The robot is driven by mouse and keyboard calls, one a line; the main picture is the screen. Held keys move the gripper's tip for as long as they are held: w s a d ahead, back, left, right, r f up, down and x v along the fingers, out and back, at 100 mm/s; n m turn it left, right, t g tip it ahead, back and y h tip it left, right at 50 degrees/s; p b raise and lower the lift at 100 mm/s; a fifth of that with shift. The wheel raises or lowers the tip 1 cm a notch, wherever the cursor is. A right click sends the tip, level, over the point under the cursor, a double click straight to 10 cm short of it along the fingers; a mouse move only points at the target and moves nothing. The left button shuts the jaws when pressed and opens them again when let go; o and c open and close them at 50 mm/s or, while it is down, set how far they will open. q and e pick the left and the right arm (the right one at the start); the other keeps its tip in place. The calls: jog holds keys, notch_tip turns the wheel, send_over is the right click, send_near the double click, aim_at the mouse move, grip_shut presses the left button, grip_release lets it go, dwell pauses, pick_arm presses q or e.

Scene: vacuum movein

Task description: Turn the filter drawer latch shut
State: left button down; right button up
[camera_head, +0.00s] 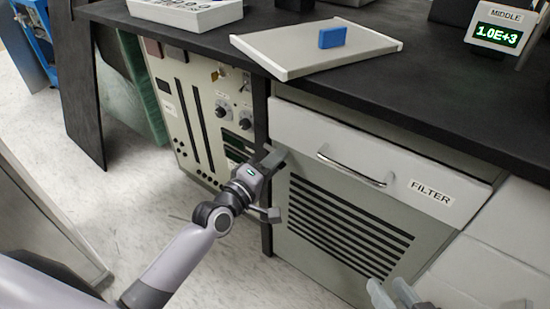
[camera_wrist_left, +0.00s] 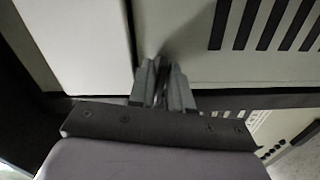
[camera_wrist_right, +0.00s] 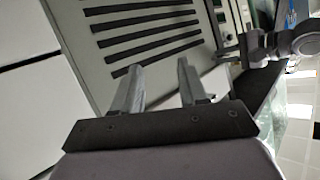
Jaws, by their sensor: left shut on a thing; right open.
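The filter drawer (camera_head: 375,155) is a pale front with a metal handle and a FILTER label, and it looks closed in its cabinet. My left gripper (camera_head: 270,165) is at the drawer's lower left corner. In the left wrist view its fingers (camera_wrist_left: 162,85) are close together on a thin dark piece, the latch, which is mostly hidden between them. I cannot make out the latch's angle. My right gripper (camera_head: 390,295) is at the bottom edge of the head view. It is open and empty in the right wrist view (camera_wrist_right: 158,85), in front of the slotted panel.
Below the drawer is a slotted vent panel (camera_head: 345,232). A control panel with knobs (camera_head: 205,115) stands to the left. The dark bench top (camera_head: 430,90) above carries a tray (camera_head: 285,55) with a blue block (camera_head: 332,37) and a display (camera_head: 497,36). The floor at left is open.

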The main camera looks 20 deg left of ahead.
pick_arm(q)
jog(key=m+p, duration=0.2)
jog(key=m, duration=0.1)
jog(key=shift+r+m, duration=0.15)
jog(key=shift+m, duration=0.25)
jog(key=shift+m+p, duration=0.6)
jog(key=shift+m, duration=0.8)
jog(key=m+p, duration=0.3)
jog(key=m, duration=0.1)
jog(key=m+p, duration=0.1)
jog(key=m, duration=0.2)
jog(key=shift+m, duration=0.4)
jog(key=shift+m+p, duration=0.35)
jog(key=shift+m, duration=0.35)
pick_arm(e)
jog(key=s+d+f+g+h, duration=0.1)
jog(key=s+d+h, duration=0.1)
jog(key=d, duration=0.4)
jog(key=shift+s+h, duration=0.4)
